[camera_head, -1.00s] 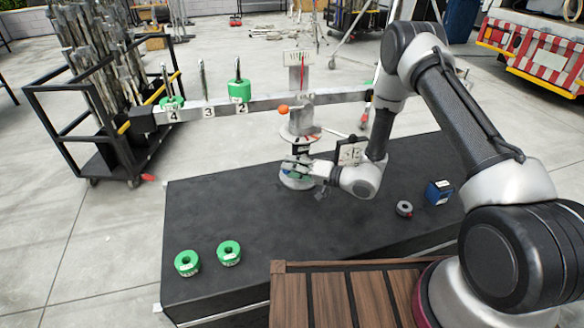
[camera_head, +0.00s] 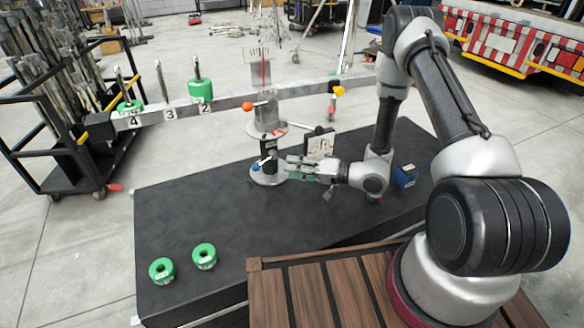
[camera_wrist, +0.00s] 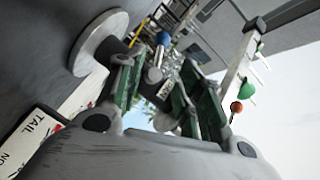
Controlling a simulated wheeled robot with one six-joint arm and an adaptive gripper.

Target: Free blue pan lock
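The blue pan lock (camera_head: 258,163) is a small blue-tipped lever on the dark lower post of the balance stand (camera_head: 271,181). In the wrist view its blue ball (camera_wrist: 154,75) shows between and beyond my finger pads. My gripper (camera_head: 288,171) is just right of the post, with fingers pointing left towards it. In the wrist view my gripper (camera_wrist: 160,85) is open, its green-padded fingers apart and nothing visibly held. Whether a finger touches the post or lever I cannot tell.
The balance beam (camera_head: 230,101) passes above, with an orange ball (camera_head: 249,106) and a yellow ball (camera_head: 338,91). A white card (camera_head: 320,145) stands behind my gripper. Two green weights (camera_head: 204,256) lie at the front left; a blue box (camera_head: 405,175) is at right. The black table's middle is clear.

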